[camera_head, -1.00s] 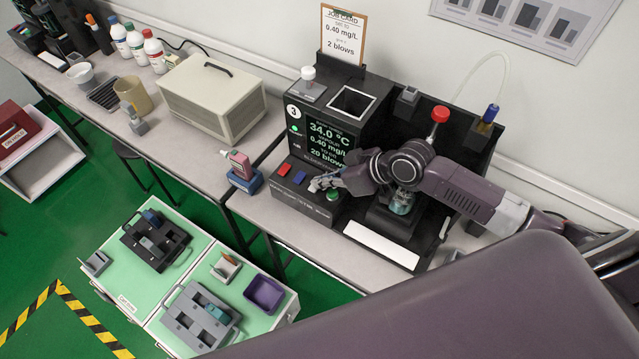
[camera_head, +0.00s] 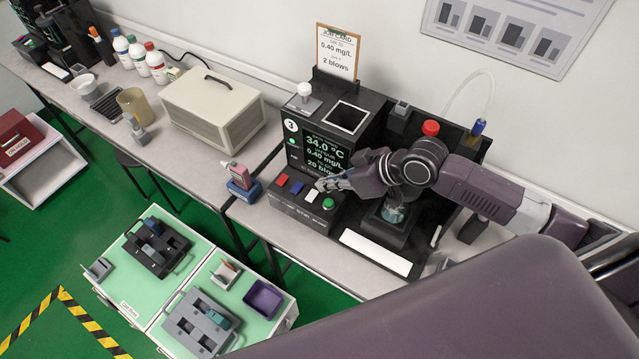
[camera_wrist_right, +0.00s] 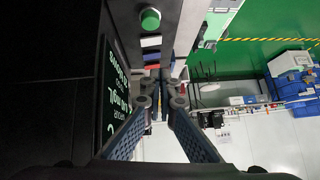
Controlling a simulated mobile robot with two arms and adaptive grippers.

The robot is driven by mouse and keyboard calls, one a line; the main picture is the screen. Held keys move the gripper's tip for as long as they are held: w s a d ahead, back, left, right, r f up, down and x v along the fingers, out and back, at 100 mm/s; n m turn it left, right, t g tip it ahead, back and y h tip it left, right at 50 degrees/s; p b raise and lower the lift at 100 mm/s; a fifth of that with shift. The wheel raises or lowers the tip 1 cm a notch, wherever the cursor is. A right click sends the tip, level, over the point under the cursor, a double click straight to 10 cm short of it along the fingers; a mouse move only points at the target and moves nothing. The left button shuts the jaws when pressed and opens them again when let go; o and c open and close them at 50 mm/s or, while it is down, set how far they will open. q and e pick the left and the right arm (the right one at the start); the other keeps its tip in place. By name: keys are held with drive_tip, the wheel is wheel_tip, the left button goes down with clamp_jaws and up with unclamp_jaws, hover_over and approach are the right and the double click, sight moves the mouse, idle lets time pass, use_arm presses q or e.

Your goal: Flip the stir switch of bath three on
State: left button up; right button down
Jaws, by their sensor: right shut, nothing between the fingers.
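Bath three is the black unit marked 3 (camera_head: 291,125), with a lit green display (camera_head: 325,153). Its front ledge bears a red button (camera_head: 282,180), a blue button (camera_head: 297,187), a white one (camera_head: 312,195) and a round green one (camera_head: 328,203). I cannot read which control is the stir switch. My right gripper (camera_head: 322,185) is shut and empty, just above and behind the white button. In the right wrist view the shut fingers (camera_wrist_right: 160,88) lie near the blue button, with the white (camera_wrist_right: 151,41) and green (camera_wrist_right: 150,19) ones beyond. My left gripper is out of view.
A job card (camera_head: 338,50) stands behind the unit. A white knob (camera_head: 304,90) sits on its top. A red-capped post (camera_head: 430,128) stands behind my right arm. A pink bottle on a blue block (camera_head: 240,180) stands left of the ledge.

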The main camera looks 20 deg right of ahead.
drive_tip(key=v, duration=0.6)
drive_tip(key=shift+s+a+b, duration=0.35)
drive_tip(key=shift+a+b, duration=0.05)
drive_tip(key=shift+b, duration=0.05)
drive_tip(key=shift+r, duration=0.1)
